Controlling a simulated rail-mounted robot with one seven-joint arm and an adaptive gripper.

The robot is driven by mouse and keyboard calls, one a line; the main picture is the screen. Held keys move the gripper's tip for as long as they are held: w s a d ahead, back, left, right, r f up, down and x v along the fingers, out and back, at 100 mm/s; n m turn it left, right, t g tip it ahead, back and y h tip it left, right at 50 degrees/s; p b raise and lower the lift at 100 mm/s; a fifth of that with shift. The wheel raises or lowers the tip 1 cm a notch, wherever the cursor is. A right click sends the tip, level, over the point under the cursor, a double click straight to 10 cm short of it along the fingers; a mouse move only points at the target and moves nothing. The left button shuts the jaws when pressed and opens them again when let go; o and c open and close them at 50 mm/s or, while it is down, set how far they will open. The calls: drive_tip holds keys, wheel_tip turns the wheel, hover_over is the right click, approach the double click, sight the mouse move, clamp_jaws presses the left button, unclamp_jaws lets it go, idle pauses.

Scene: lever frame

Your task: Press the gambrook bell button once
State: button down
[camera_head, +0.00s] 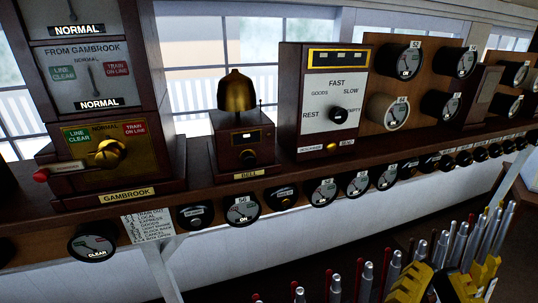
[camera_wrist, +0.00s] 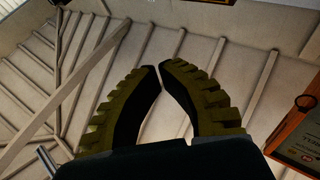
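A wooden bell box (camera_head: 238,141) with a brass bell (camera_head: 236,92) on top stands on the shelf in the head view. Its front has a black round plunger (camera_head: 248,158), a small lit window and a plate reading BELL. The GAMBROOK instrument (camera_head: 105,155) is to its left. My gripper (camera_wrist: 160,67) shows in the wrist view with its two ridged yellow-black fingers together at the tips and nothing between them. Yellow ridged parts at the lower right of the head view look like my gripper (camera_head: 432,272), low and well right of the bell box, apart from it.
Several steel-topped levers (camera_head: 367,280) stand at the lower right. A red-tipped handle (camera_head: 41,175) juts from the GAMBROOK instrument. A rotary-switch box (camera_head: 335,100) and dials stand to the right. The wrist view shows pale slatted surfaces and an orange-framed panel (camera_wrist: 297,135).

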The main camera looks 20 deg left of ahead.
sight(250, 161)
drive_tip(key=w+a+f+n+g, duration=0.1)
drive_tip(key=w+a+n, duration=0.4)
drive_tip(key=n, duration=0.5)
drive_tip(key=w+a+f+n+g+y, duration=0.1)
drive_tip(key=w+a+f+n, duration=0.2)
drive_tip(key=w+a+n, duration=0.2)
drive_tip(key=w+a+f+n+g, duration=0.1)
drive_tip(key=w+a+f+n, duration=0.2)
drive_tip(key=a+n, duration=0.7)
drive_tip(key=w+n, duration=0.2)
drive_tip(key=n, duration=0.2)
drive_tip(key=shift+a+n, duration=0.2)
drive_tip(key=shift+n, duration=0.1)
drive_tip(key=shift+f, duration=0.1)
drive_tip(key=shift+w+a+b, duration=0.6)
drive_tip(key=shift+w+a, duration=0.8)
drive_tip(key=shift+w, duration=0.3)
drive_tip(key=shift+w+a+b, duration=0.6)
drive_tip(key=shift+w+a, duration=0.8)
drive_tip(key=shift+w, duration=0.3)
drive_tip(key=shift+w, duration=0.1)
